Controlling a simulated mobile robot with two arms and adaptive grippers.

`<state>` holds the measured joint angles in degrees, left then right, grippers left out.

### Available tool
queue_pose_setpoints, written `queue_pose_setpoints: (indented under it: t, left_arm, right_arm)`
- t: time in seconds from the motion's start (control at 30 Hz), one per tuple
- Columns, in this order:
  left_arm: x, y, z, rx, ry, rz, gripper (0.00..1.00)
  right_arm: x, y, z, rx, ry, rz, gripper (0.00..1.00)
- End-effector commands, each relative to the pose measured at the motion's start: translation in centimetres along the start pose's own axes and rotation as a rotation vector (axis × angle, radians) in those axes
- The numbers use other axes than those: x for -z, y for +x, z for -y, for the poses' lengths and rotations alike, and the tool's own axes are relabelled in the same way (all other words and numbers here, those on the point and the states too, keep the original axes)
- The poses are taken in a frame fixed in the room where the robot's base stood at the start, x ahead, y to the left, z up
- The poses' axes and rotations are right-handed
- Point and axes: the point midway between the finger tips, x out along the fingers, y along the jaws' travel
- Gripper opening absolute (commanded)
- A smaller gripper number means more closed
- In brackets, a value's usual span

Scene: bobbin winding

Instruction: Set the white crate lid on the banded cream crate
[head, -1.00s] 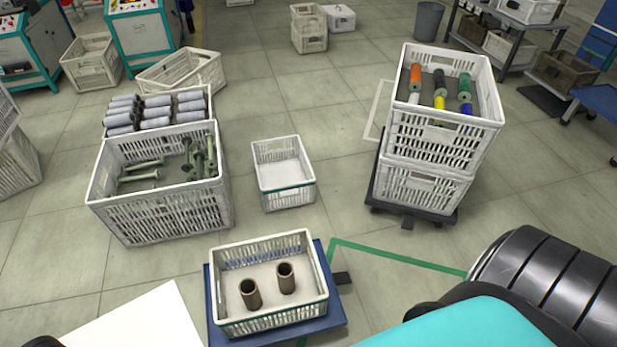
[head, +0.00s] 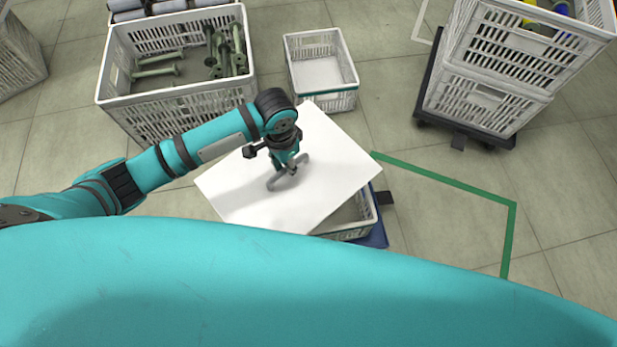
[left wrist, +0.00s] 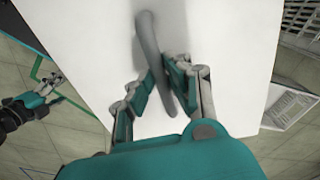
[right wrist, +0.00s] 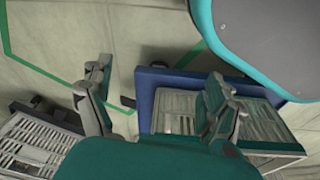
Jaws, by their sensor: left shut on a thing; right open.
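The white crate lid (head: 335,155) is a flat white sheet with a grey bar handle (head: 276,182). My left gripper (head: 290,168) is shut on that handle; the left wrist view shows its fingers (left wrist: 158,78) on both sides of the bar (left wrist: 148,40). The lid is over the banded cream crate (head: 362,222), turned askew to it, and hides most of it. Only the crate's right front corner shows in the head view; whether the lid touches it I cannot tell. In the right wrist view, my right gripper (right wrist: 157,78) is open and empty, and the crate (right wrist: 262,125) shows behind.
The crate stands on a blue base (head: 380,232). Behind it is a small white crate with a green band (head: 322,90). A large crate of green bobbins (head: 180,100) is at the back left. Stacked crates (head: 485,100) stand at the right. Floor right of the base is clear.

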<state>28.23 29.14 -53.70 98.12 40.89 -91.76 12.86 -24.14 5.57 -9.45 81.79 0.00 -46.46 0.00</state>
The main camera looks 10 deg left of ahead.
Motion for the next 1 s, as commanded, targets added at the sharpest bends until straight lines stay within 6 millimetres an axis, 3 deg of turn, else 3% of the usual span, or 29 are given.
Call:
queue_pose_setpoints:
  t: [0.03,0.1,0.3,0.53,0.77,1.0]
  left_arm:
    - [1.3,3.2,0.1,0.000,0.070,-0.002,0.00]
    - [2.6,5.5,0.2,0.005,0.173,0.001,0.00]
    - [5.4,10.2,0.3,0.018,0.407,0.006,0.00]
    - [6.6,11.9,0.4,0.027,0.523,0.011,0.00]
    - [6.6,12.5,0.5,0.027,0.529,0.012,0.00]
    - [6.6,13.3,0.5,0.027,0.528,0.012,0.00]
  right_arm:
    - [1.2,0.5,-0.1,-0.002,0.002,-0.018,0.90]
    - [2.7,-0.8,-0.1,-0.003,0.005,-0.031,0.90]
    - [5.1,-4.5,-0.4,-0.007,0.010,-0.059,0.90]
    - [5.9,-6.8,-0.5,-0.010,0.013,-0.070,0.90]
    - [6.3,-8.7,-0.6,-0.012,0.014,-0.082,0.90]
    - [6.6,-11.8,-0.7,-0.015,0.017,-0.099,0.90]
